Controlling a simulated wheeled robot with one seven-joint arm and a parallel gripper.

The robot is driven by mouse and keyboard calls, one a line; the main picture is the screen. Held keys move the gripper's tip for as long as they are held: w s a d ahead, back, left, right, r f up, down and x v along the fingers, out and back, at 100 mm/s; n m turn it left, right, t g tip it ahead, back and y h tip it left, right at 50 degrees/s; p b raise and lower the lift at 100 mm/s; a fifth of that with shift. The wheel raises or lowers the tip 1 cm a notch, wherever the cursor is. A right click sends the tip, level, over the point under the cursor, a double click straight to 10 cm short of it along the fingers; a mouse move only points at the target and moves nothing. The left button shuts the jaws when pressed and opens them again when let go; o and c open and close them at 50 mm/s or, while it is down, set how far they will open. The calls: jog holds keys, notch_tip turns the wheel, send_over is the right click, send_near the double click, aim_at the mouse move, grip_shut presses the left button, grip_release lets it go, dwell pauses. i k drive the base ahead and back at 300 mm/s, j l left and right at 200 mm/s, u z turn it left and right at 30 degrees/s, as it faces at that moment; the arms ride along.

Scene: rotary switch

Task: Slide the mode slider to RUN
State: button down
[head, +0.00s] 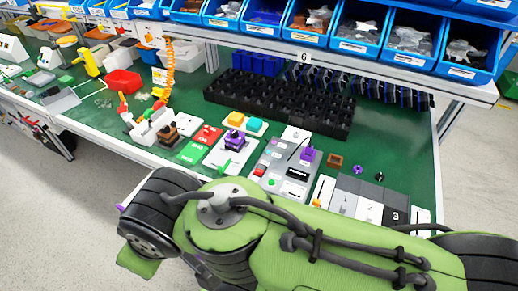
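A grey control panel (276,174) lies on the green bench top, just beyond my arm. It carries a purple knob (309,155), a small red part (260,170) and a dark label strip (297,173). I cannot tell which part is the mode slider, and its RUN marking is too small to read. My green and black arm fills the lower foreground and hides the near edge of the bench there. My gripper is not visible, so its distance from the panel does not show.
Left of the panel are a white plate with a purple-topped knob (234,141), and green and red blocks. Numbered grey plates (370,205) lie to the right. A black bin grid (280,104) stands behind, under a shelf of blue bins (356,35). An orange coiled cord hangs left.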

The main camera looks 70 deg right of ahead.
aim_at(286, 190)
jog(key=z, duration=2.7)
jog(key=l, duration=0.1)
